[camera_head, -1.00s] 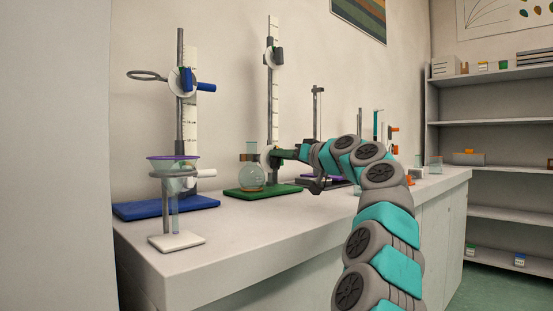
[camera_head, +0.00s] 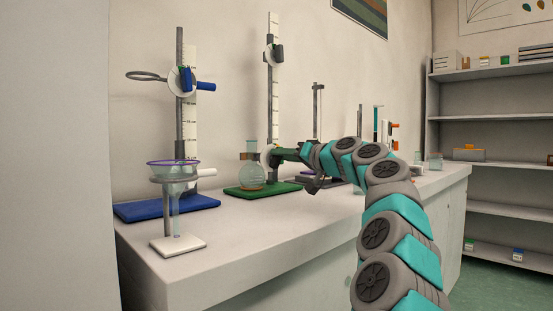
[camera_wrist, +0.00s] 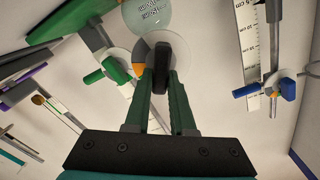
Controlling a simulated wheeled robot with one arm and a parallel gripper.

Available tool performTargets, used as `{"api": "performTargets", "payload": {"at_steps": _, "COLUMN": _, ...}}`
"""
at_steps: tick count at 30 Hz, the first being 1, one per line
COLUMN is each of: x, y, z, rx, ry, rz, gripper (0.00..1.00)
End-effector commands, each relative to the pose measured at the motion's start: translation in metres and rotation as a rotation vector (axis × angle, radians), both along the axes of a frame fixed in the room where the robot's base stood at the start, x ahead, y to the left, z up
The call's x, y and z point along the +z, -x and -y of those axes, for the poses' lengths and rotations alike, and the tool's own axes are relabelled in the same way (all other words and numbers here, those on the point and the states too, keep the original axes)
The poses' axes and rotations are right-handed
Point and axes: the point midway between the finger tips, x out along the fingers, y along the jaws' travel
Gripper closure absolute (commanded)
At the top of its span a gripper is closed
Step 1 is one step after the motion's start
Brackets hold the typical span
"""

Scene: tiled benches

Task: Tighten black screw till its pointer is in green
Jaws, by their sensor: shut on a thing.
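In the wrist view my gripper (camera_wrist: 161,80) has its two dark green fingers shut on the black screw (camera_wrist: 167,60). The screw stands in front of a pale round dial (camera_wrist: 185,60). The fingers and the screw hide part of the dial, and I cannot tell where the pointer stands. In the head view my gripper (camera_head: 284,155) reaches left to the pale dial (camera_head: 266,156) low on the stand with the green base (camera_head: 262,190). The screw is hidden there.
A round flask (camera_head: 251,176) is close to the gripper, by the same stand. A blue-based stand (camera_head: 165,207) with a ring and a funnel (camera_head: 174,171) on a white-footed holder are to the left. More stands are behind my arm. The bench front (camera_head: 255,235) is clear.

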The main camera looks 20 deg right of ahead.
Motion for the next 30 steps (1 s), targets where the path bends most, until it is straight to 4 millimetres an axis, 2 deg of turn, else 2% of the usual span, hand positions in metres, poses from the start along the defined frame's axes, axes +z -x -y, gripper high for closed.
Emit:
{"api": "performTargets", "payload": {"at_steps": 4, "x": 0.0056, "y": 0.0013, "z": 0.0011, "rx": 0.002, "ry": -0.082, "rz": -0.029, "gripper": 1.0}}
{"api": "performTargets", "payload": {"at_steps": 9, "x": 0.0019, "y": -0.0006, "z": 0.0019, "rx": 0.0, "ry": -0.17, "rz": -0.063, "gripper": 1.0}}
{"api": "performTargets", "payload": {"at_steps": 22, "x": -0.0002, "y": -0.0006, "z": 0.0028, "rx": -0.001, "ry": -0.201, "rz": -0.073, "gripper": 1.0}}
{"api": "performTargets", "payload": {"at_steps": 29, "x": 0.001, "y": -0.0002, "z": 0.0024, "rx": 0.003, "ry": -0.293, "rz": -0.108, "gripper": 1.0}}
{"api": "performTargets", "payload": {"at_steps": 30, "x": -0.0019, "y": -0.0005, "z": 0.0028, "rx": 0.002, "ry": -0.292, "rz": -0.107, "gripper": 0.74}}
